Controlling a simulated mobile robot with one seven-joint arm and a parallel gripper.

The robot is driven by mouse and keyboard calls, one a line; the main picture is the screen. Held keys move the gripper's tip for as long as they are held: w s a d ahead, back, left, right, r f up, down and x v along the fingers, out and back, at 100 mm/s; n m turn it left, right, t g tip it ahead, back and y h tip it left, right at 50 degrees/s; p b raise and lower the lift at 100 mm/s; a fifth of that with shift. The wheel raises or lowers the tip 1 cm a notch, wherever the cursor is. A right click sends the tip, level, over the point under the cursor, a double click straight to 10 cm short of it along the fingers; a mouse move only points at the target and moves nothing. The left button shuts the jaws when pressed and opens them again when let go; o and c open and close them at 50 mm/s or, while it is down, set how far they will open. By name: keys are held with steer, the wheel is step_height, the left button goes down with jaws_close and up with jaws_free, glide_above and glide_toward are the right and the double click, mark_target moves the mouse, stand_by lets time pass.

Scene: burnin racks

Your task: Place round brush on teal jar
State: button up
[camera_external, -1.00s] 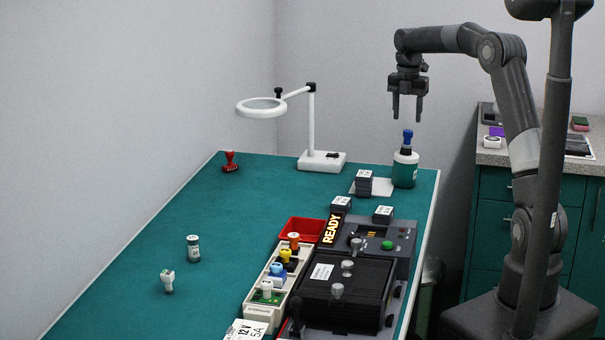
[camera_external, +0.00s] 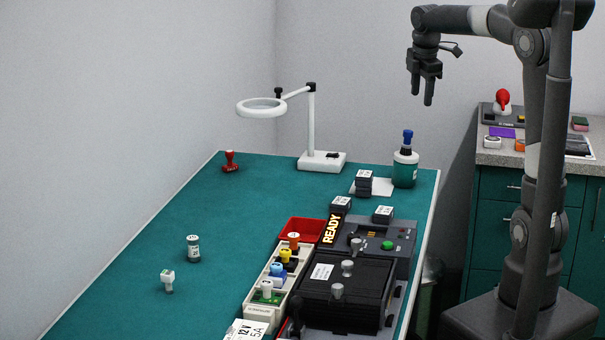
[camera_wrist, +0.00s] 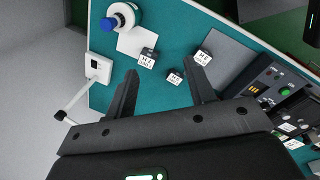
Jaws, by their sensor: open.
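The teal jar (camera_external: 405,174) with a white upper part stands at the far right corner of the green table. A blue-topped piece, which looks like the round brush (camera_external: 408,137), stands upright on the jar's mouth; its lower end is hidden. In the wrist view the jar (camera_wrist: 128,15) and the blue top (camera_wrist: 110,24) are at the upper left, outside the fingers.
A white magnifier lamp (camera_external: 322,162) stands left of the jar. Small dark labelled blocks (camera_external: 364,183) sit near a white sheet. A black test unit (camera_external: 345,290), a tray of stampers (camera_external: 259,309) and a red bin (camera_external: 305,230) fill the near right. The table's left side is mostly clear.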

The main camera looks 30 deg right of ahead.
steer(key=s+a+f+m+t, duration=0.1)
steer(key=s+f+m, duration=0.2)
steer(key=s+m, duration=0.5)
steer(key=s+a+f+m+t, duration=0.2)
steer(key=s+m, duration=0.6)
steer(key=s, duration=0.9)
steer(key=shift+s+a+f+t+y, duration=0.2)
steer(key=shift+f+t+y, duration=0.15)
steer(key=shift+f, duration=0.7)
